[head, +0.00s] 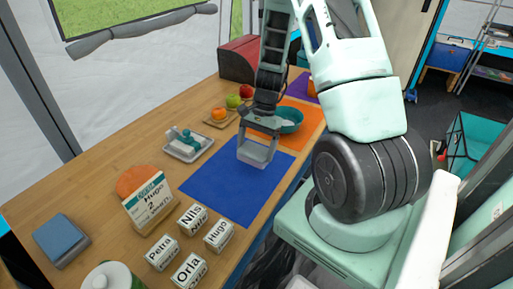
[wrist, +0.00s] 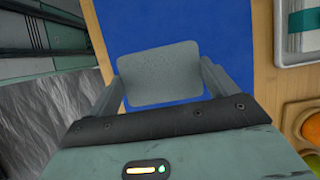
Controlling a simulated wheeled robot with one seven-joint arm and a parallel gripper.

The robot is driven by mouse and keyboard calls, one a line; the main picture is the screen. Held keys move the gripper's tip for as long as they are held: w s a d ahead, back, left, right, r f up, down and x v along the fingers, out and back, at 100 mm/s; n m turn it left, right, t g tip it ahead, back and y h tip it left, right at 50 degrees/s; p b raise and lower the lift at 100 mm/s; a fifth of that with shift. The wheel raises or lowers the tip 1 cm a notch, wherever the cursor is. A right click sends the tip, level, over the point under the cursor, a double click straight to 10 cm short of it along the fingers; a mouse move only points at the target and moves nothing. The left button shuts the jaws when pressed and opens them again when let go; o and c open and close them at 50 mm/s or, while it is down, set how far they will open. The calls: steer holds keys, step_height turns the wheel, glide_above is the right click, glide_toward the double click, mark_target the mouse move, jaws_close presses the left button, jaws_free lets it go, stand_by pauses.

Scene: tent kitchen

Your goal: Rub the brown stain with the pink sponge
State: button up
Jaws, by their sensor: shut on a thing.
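My gripper (head: 257,152) is over the blue mat (head: 218,190) on the wooden table. In the wrist view its two fingers (wrist: 162,85) are shut on the sides of a flat grey block (wrist: 160,72) with rounded corners and a speckled face. The block looks grey, not pink, so I cannot tell whether it is the sponge. Blue mat shows beyond it; whether it touches the mat is unclear. I see no clear brown stain. A flat orange-brown round patch (head: 135,178) lies on the table behind a standing sign.
The sign (head: 150,200) and several name blocks (head: 190,218) stand left of and in front of the mat. A white dish (head: 188,146) is at its left. A teal bowl (head: 290,120) on an orange mat (head: 308,118) and fruit (head: 233,101) are behind. A blue-grey block (head: 60,240) lies front left.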

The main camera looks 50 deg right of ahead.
steer(key=shift+r+p, duration=1.4)
steer(key=shift+r, duration=0.4)
